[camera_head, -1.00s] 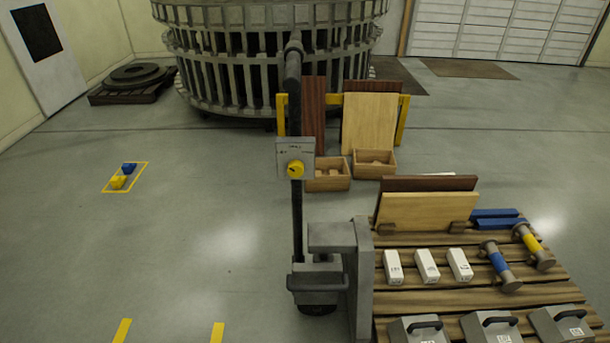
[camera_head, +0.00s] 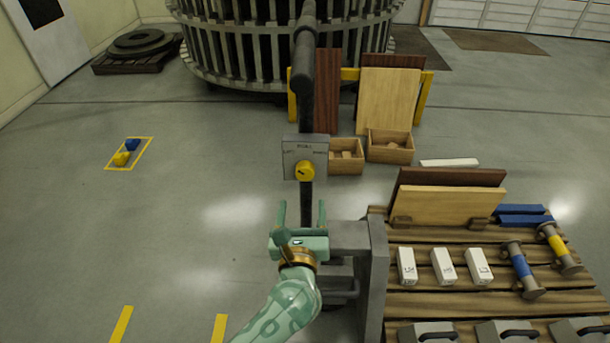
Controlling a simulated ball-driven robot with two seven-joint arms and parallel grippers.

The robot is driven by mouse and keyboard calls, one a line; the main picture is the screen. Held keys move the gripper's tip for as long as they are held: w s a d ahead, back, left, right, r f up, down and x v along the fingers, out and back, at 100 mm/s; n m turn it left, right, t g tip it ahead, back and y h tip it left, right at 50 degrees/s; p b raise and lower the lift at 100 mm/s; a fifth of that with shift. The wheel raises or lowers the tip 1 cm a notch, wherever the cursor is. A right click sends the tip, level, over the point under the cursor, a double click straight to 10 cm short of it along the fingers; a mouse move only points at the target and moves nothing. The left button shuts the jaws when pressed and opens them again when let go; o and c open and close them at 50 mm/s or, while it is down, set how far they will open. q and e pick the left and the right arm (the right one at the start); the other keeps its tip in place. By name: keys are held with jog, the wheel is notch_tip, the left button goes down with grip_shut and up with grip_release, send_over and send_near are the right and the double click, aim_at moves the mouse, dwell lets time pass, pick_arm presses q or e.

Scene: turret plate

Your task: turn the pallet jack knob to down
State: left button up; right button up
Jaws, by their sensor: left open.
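The yellow knob (camera_head: 305,171) sits on a grey label plate (camera_head: 304,150) fixed to the dark upright handle of the pallet jack (camera_head: 306,80). The plate's lettering is too small to read with certainty, and I cannot tell which mark the knob points at. My left gripper (camera_head: 302,204) is green, with its two fingers pointing up and spread apart, empty. In the picture it is just below the knob and does not appear to touch it. My left arm hides part of the jack's base. My right gripper is not in view.
A slatted wooden pallet (camera_head: 450,301) right of the handle carries boards, white blocks, cylinders and grey weights. Wooden boxes (camera_head: 390,147) and leaning boards stand behind. A large ribbed turret (camera_head: 240,55) stands at the back. The floor at left is mostly clear.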

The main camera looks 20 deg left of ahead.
aim_at(305, 175)
pick_arm(q)
jog(key=b+x, duration=0.1)
jog(key=x, duration=0.8)
jog(key=shift+w+f, duration=0.2)
jog(key=shift+w+a+r+b, duration=0.15)
jog(key=shift+w+b, duration=0.15)
jog(key=shift+w, duration=0.3)
jog(key=c, duration=1)
